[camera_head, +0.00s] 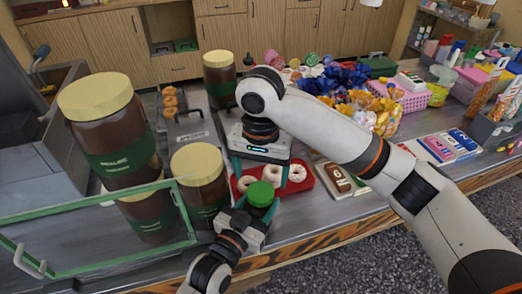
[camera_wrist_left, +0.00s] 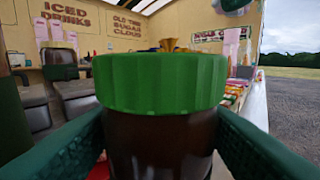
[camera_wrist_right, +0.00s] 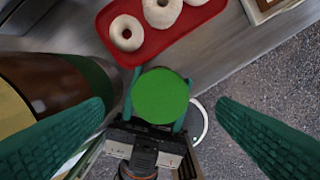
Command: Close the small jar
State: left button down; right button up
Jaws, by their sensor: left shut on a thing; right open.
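The small jar (camera_wrist_left: 158,140) is brown and upright, with a ribbed green lid (camera_wrist_left: 160,83) sitting level on its top. I cannot tell how tightly the lid is screwed on. In the head view the lid (camera_head: 261,193) shows near the table's front edge. My left gripper (camera_head: 253,218) is shut around the jar's body below the lid. My right gripper (camera_head: 262,178) points down with open fingers above the jar. In the right wrist view the lid (camera_wrist_right: 160,96) lies between its fingers, with a gap on both sides.
A red tray (camera_head: 303,184) with white ring doughnuts is just behind the jar. Large brown jars with cream lids (camera_head: 197,164) stand close on the left, beside a green-framed glass panel (camera_head: 100,254). A card with brown pieces (camera_head: 341,179) lies to the right.

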notch_tip(320, 180, up, 8)
jog(key=shift+f, duration=0.2)
pick_arm(q)
jog(key=shift+c, duration=2.2)
grip_release()
jog(key=b+v, duration=0.1)
jog(key=v, duration=1.1)
pick_arm(e)
jog(key=shift+f, duration=0.65)
